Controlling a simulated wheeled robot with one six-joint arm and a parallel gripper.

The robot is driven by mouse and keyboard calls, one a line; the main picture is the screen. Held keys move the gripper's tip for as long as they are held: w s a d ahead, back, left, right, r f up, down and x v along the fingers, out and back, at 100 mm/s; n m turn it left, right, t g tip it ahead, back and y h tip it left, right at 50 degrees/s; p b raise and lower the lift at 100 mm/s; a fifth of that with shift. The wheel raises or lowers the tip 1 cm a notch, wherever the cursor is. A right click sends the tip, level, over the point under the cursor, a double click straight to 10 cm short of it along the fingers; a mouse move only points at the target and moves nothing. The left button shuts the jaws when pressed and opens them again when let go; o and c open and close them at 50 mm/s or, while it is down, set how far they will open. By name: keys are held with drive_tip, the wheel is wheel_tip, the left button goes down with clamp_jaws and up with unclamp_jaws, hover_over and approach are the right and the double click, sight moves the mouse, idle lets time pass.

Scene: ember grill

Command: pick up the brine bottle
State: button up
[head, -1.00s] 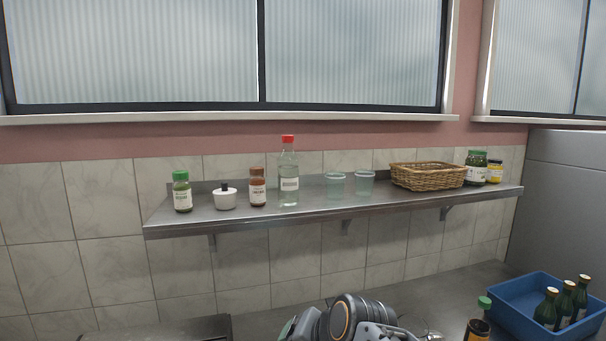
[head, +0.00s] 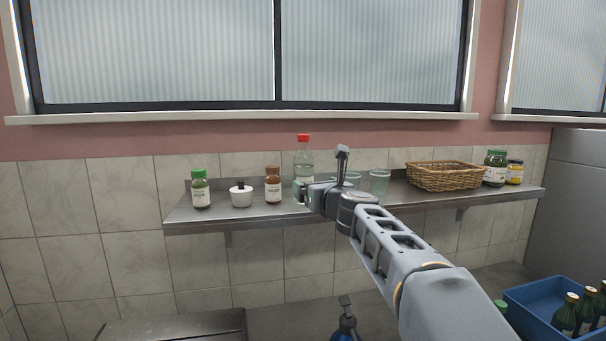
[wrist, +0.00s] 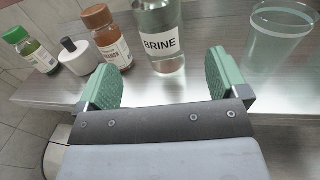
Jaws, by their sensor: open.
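The brine bottle (head: 304,158) is clear glass with a red cap and stands upright on the steel shelf. In the wrist view its white label reads BRINE (wrist: 158,45). My gripper (wrist: 165,80) is open and empty, with its two green fingers apart. The bottle stands just beyond the fingertips, roughly between them in the picture, and appears apart from both. In the head view my gripper (head: 308,190) is in front of the bottle and hides its lower part.
On the steel shelf (head: 430,203), a brown-capped jar (head: 273,184), a white pot (head: 241,196) and a green-capped jar (head: 200,188) stand left of the bottle. A clear cup (head: 379,182) and a wicker basket (head: 444,177) are to the right. A blue crate (head: 530,300) holds several dark bottles below.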

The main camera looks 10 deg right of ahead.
sight(307, 181)
drive_tip(key=w, duration=0.4)
drive_tip(key=shift+a+p, duration=0.3)
drive_tip(key=shift+a, duration=0.05)
drive_tip(key=shift+w+a+r+p, duration=0.15)
drive_tip(key=shift+w+p, duration=0.4)
drive_tip(key=shift+w, duration=0.75)
drive_tip(key=shift+w+a+p, duration=0.15)
drive_tip(key=shift+w+p, duration=0.35)
drive_tip(key=shift+w, duration=0.8)
drive_tip(key=c, duration=0.8)
drive_tip(key=shift+c, duration=0.4)
drive_tip(key=shift+r, duration=0.1)
